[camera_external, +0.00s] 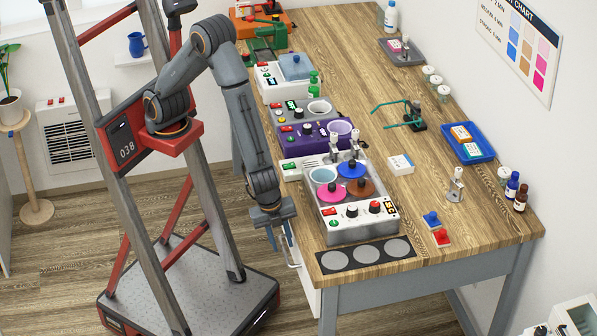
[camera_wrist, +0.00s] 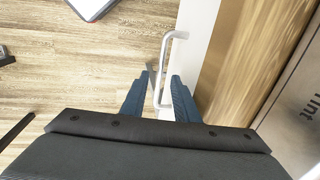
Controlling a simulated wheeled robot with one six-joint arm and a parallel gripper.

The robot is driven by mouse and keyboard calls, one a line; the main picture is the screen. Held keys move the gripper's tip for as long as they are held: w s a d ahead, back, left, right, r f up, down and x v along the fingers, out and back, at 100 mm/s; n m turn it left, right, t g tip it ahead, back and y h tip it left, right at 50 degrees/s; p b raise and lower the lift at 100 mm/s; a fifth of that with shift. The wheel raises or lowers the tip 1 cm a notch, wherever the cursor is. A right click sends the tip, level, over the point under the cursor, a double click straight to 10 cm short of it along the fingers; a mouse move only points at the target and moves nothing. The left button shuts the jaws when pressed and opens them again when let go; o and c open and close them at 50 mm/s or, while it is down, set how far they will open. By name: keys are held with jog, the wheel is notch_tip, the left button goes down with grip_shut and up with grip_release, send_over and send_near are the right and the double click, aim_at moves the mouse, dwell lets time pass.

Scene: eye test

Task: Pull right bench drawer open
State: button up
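The right bench drawer has a white front (camera_external: 304,278) below the edge of the wooden bench, near its front corner. In the wrist view the white front (camera_wrist: 202,45) runs beside the bench edge, and no gap shows behind it. A pale bar handle (camera_wrist: 164,55) stands out from the front; it is small in the external view (camera_external: 291,258). My gripper (camera_wrist: 160,80) points down at the handle, its blue fingers apart, one on each side of the bar. Some space shows between the fingers and the bar. In the external view my gripper (camera_external: 279,243) hangs beside the bench edge.
On the bench (camera_external: 440,215) a metal bath (camera_external: 352,232) with colored lids and a dark mat (camera_external: 365,256) with grey discs stand close to the edge above the drawer. My wheeled base is on the wood floor (camera_external: 60,265). The floor beside the drawer looks clear.

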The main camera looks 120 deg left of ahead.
jog(key=shift+w+a+f, duration=0.1)
jog(key=shift+f, duration=0.8)
jog(key=shift+c, duration=0.3)
grip_shut()
jog(key=s+d+b, duration=0.5)
jog(key=s+d, duration=1.1)
jog(key=shift+s+d, duration=0.35)
jog(key=shift+o, duration=0.3)
grip_release()
